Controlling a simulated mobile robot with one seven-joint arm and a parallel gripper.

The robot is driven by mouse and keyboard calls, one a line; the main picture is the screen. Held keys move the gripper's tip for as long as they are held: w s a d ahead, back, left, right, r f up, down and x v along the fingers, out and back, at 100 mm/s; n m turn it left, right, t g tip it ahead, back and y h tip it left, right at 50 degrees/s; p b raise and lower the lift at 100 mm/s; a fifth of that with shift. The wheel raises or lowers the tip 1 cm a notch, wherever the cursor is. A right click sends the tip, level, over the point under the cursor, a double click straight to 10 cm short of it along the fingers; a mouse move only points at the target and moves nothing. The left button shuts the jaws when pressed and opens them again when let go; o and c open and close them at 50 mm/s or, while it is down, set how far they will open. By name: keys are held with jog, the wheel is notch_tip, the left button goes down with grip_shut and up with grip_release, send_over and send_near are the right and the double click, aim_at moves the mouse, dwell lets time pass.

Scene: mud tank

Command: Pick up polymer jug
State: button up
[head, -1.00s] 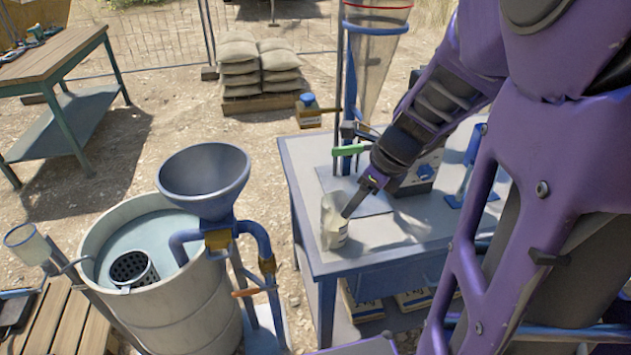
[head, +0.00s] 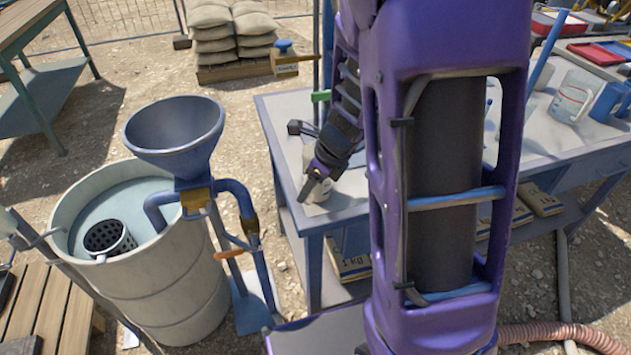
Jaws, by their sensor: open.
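I cannot tell whether a finger touches the jug.
A mud tank (head: 165,275) with a blue funnel (head: 175,130) and pipework stands left of the table. A clear beaker (head: 570,103) and a blue mug (head: 610,98) stand on the table's right part. My arm hides the table's middle. Sandbags (head: 232,30) lie behind.

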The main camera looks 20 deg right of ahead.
jog(key=shift+x, duration=0.95)
jog(key=shift+c, duration=0.2)
grip_shut()
jog(key=shift+w+r, duration=0.1)
dwell(0.4)
